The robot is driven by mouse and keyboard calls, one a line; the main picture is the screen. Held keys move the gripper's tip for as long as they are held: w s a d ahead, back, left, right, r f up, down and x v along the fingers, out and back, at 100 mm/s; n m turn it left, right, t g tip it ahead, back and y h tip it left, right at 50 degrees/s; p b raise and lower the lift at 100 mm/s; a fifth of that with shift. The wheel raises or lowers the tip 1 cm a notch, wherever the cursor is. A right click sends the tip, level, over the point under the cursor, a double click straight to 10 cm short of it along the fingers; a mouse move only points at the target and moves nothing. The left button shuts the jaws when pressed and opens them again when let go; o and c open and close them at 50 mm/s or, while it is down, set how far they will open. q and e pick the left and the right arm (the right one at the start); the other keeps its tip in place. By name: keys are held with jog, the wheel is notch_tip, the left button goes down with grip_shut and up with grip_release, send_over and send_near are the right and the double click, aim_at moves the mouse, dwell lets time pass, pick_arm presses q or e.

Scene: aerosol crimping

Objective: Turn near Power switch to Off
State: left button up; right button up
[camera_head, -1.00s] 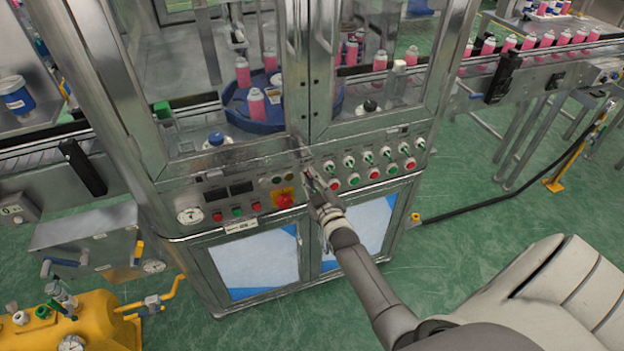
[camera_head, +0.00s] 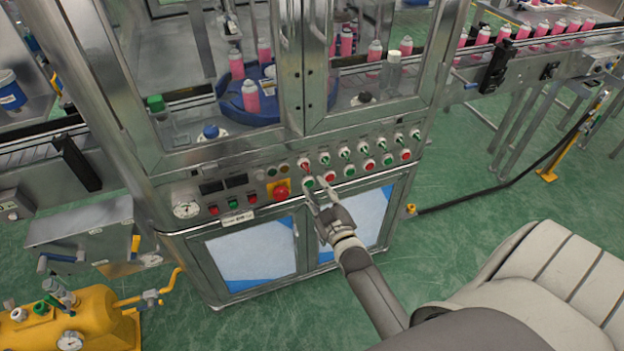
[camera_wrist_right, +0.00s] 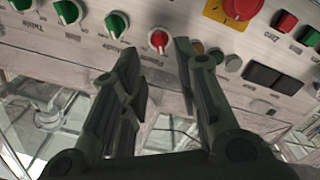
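The Power switch (camera_wrist_right: 158,41) is a red rotary knob on a white base in the wrist view, with "Power" lettering beside it. Its grip ridge stands roughly upright in that picture. In the head view the red knob (camera_head: 304,168) is at the left end of the knob row. My right gripper (camera_wrist_right: 160,48) is open and empty, its two fingers on either side of the knob's position and apart from it. In the head view the right gripper (camera_head: 321,188) is just in front of the panel, below the knob. My left gripper is not in view.
Green knobs (camera_wrist_right: 117,23) sit beside the red one. The red emergency button (camera_head: 281,192) on its yellow plate is close by on the other side. Coloured push buttons (camera_head: 349,170) line the panel below the knobs. Glass doors stand above it.

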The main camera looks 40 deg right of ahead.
jog(key=shift+v, duration=1.85)
jog(key=s+a+f+g+y, duration=0.1)
jog(key=s+a+f+g, duration=0.3)
jog(key=f, duration=0.6)
jog(key=s+a+f+g+y, duration=0.1)
jog(key=s+a+f+g, duration=0.15)
jog(key=s+f, duration=0.45)
jog(key=s+a+f+g+y, duration=0.2)
jog(key=s+a+f, duration=0.1)
jog(key=f, duration=0.9)
jog(key=s+a+f+g, duration=0.1)
jog(key=s+f+g, duration=0.3)
jog(key=s, duration=0.9)
jog(key=s+f+m+g, duration=0.1)
jog(key=s+f+g, duration=0.3)
jog(key=s+f, duration=0.6)
jog(key=s, duration=0.4)
jog(key=shift+s+a, duration=0.2)
jog(key=shift+a, duration=0.2)
